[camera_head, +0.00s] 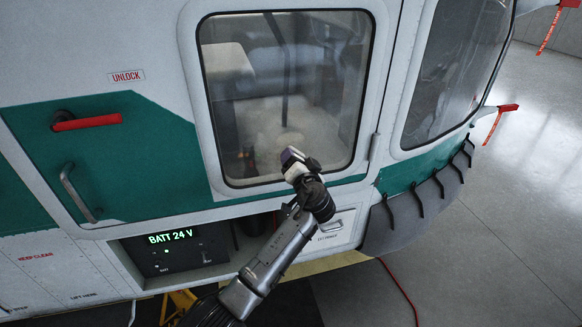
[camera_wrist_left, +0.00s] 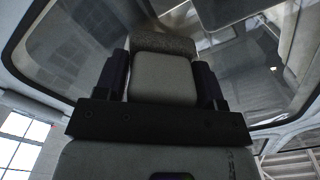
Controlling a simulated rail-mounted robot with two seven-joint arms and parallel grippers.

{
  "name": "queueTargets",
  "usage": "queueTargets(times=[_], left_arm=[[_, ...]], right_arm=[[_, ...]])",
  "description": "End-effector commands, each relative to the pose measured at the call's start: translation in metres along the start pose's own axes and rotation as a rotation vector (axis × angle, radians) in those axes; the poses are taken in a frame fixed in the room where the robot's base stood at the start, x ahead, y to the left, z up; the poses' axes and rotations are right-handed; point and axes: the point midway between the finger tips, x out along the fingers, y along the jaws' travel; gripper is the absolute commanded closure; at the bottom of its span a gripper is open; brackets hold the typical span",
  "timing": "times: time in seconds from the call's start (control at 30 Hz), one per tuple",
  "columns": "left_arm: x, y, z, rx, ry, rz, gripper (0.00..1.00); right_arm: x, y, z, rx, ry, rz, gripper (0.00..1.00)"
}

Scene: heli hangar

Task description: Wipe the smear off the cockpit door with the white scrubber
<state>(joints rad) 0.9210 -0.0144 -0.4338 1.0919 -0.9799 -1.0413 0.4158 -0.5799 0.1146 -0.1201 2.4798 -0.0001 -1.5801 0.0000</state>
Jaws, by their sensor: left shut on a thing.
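The cockpit door (camera_head: 150,155) is white and green with a large window (camera_head: 330,75). A pale, hazy patch (camera_head: 265,125) shows in the lower window; I cannot tell whether it is the smear or something behind the glass. My left gripper (camera_head: 292,163) is at the window's lower edge, in front of the glass. In the left wrist view, its two dark fingers are shut on the white scrubber (camera_wrist_left: 162,78), whose grey textured pad (camera_wrist_left: 165,43) faces the glass. I cannot tell whether the pad touches it. My right gripper is not in view.
A red handle (camera_head: 86,121) and a curved grab handle (camera_head: 80,192) stick out left of the window. A lit battery panel (camera_head: 175,250) sits below. Dark curved ribs (camera_head: 420,200) project at the right. The floor (camera_head: 510,200) there is mostly open, with a red cable (camera_head: 402,290).

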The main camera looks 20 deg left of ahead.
Motion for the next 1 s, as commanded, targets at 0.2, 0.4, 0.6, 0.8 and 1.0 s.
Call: queueTargets(times=[0.2,0.4,0.6,0.8,1.0], left_arm=[[0.001,0.015,-0.007,0.000,0.001,0.001,0.56],[0.002,0.023,-0.016,0.000,0.001,0.000,0.56],[0.003,0.025,-0.021,0.000,0.000,-0.001,0.56],[0.003,0.022,-0.026,0.000,0.000,-0.001,0.56],[0.001,0.013,-0.035,-0.001,0.001,-0.001,0.56]], right_arm=[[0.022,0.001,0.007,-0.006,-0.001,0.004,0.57],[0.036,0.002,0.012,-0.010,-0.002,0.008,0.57],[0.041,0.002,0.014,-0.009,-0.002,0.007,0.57],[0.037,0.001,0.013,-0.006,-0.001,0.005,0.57],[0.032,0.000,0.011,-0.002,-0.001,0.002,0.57]])
